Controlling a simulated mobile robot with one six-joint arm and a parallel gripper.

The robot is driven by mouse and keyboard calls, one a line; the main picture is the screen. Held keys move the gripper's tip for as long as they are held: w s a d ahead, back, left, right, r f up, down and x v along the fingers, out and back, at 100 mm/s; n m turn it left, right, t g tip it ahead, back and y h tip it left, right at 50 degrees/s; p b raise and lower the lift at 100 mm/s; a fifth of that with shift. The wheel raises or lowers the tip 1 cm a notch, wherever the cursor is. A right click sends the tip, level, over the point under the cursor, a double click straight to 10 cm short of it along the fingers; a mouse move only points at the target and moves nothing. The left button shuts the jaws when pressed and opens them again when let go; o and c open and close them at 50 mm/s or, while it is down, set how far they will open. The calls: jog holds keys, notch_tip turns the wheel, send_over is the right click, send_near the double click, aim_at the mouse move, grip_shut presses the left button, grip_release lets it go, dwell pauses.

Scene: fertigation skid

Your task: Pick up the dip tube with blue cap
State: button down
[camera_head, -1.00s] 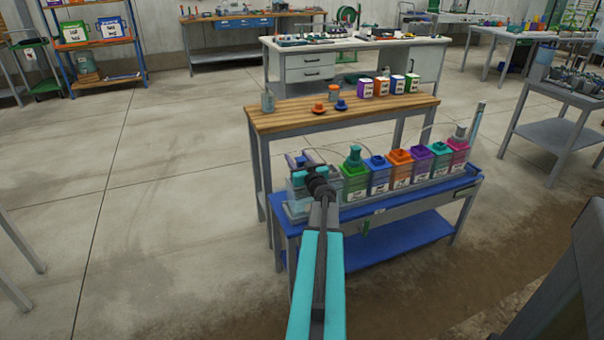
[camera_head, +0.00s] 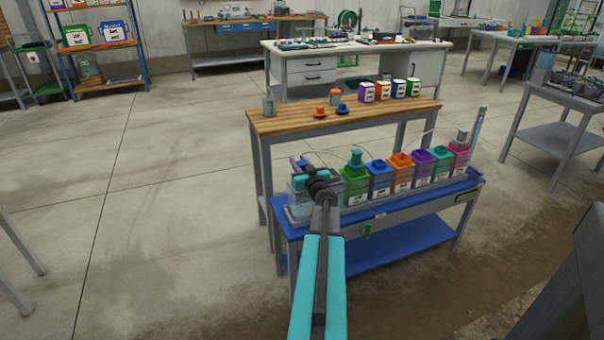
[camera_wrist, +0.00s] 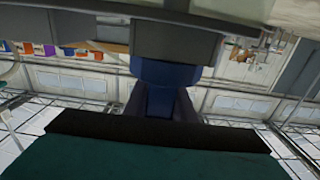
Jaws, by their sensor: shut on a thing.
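The dip tube's blue cap (camera_wrist: 158,72) is between the two dark fingers of my gripper (camera_wrist: 159,98) in the wrist view. My gripper is shut on it. The tube itself cannot be made out. In the head view my gripper (camera_head: 300,164) is over the left end of the blue bench (camera_head: 400,210), by a clear container (camera_head: 298,206). My own wrist hides much of the grip there.
Colored bins stand in a row right of my gripper, including a green bin (camera_head: 355,187) and an orange bin (camera_head: 401,178). A wooden table (camera_head: 290,123) behind holds an orange item (camera_head: 320,111), a blue item (camera_head: 343,108) and labelled boxes. Floor at left is clear.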

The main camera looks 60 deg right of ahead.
jog(key=shift+r, duration=0.15)
notch_tip(320, 180, up, 10)
dwell(0.7)
dwell(0.7)
jog(key=shift+r, duration=0.6)
